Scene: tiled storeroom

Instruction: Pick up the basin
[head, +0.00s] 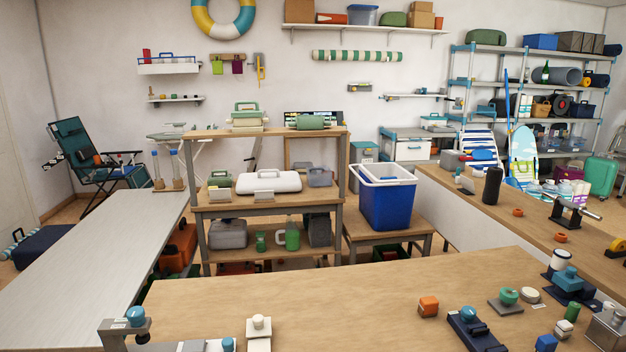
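A large blue tub (386,203) with a white rim and a pale handle stands upright on a small wooden table (357,233), just right of the wooden shelf unit. It looks open at the top, and I see nothing in it. It is the most basin-like thing in view, but I cannot be sure that it is the basin. Neither of my grippers shows in the head view.
A wooden counter (330,295) crosses the foreground, between me and the tub. The wooden shelf unit (268,206) holds boxes and cases. A long grey table (95,262) runs along the left.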

